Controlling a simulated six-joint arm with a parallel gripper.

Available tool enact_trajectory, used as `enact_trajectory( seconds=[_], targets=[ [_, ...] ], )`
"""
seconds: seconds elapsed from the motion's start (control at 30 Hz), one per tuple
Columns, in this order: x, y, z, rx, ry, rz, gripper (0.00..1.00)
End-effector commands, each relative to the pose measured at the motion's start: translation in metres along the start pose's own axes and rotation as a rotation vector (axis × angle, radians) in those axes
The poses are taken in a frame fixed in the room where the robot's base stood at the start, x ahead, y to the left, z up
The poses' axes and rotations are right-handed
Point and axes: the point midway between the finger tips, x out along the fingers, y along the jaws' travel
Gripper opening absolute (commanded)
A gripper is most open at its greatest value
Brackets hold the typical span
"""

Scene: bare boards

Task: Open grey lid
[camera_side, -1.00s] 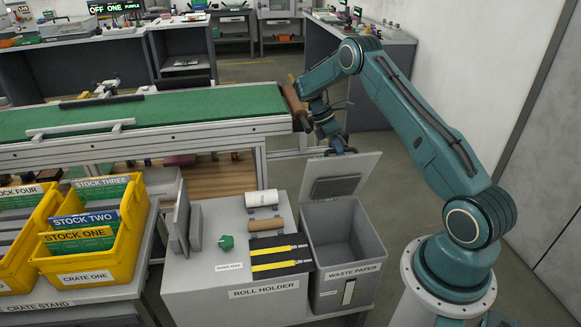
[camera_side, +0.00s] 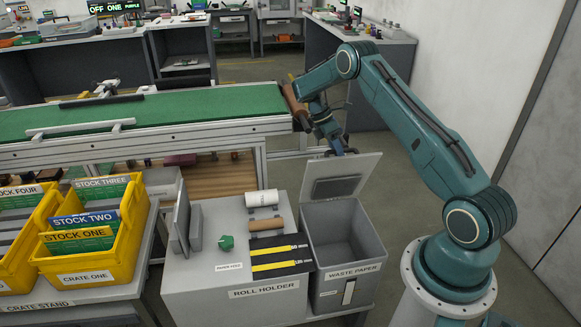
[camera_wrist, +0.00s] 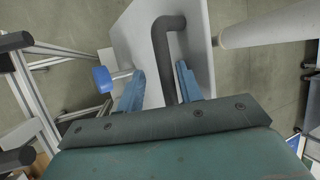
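The grey lid (camera_side: 355,163) stands raised, tilted up at the back edge of the grey waste paper bin (camera_side: 354,266), whose inside shows. A dark pad is on the lid's inner face. In the wrist view the lid (camera_wrist: 200,45) is a pale panel with a dark bent handle (camera_wrist: 160,50). My gripper (camera_wrist: 159,70) has its two blue fingers apart, with the handle between them and visible gaps beside it. In the side view my gripper (camera_side: 338,147) is just behind the lid's upper edge, partly hidden by it.
The roll holder box (camera_side: 235,275) stands left of the bin, with a white roll (camera_side: 262,198) and brown roll (camera_side: 266,224) on it. The green conveyor (camera_side: 190,107) ends close to my wrist at the left. Yellow crates (camera_side: 100,255) stand farther left.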

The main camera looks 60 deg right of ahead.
Motion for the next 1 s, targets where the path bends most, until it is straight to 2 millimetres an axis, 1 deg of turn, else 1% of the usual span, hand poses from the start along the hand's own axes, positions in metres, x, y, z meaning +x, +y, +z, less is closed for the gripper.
enact_trajectory(
  seconds=[0.23,0.47,0.77,1.0],
  targets=[
    [0.0,-0.002,0.001,0.005,0.001,0.0,0.36],
    [0.004,-0.008,0.0,0.003,0.001,-0.001,0.36],
    [0.015,-0.025,-0.005,0.004,0.0,-0.002,0.36],
    [0.028,-0.042,-0.01,0.004,0.0,-0.001,0.36]
  ],
)
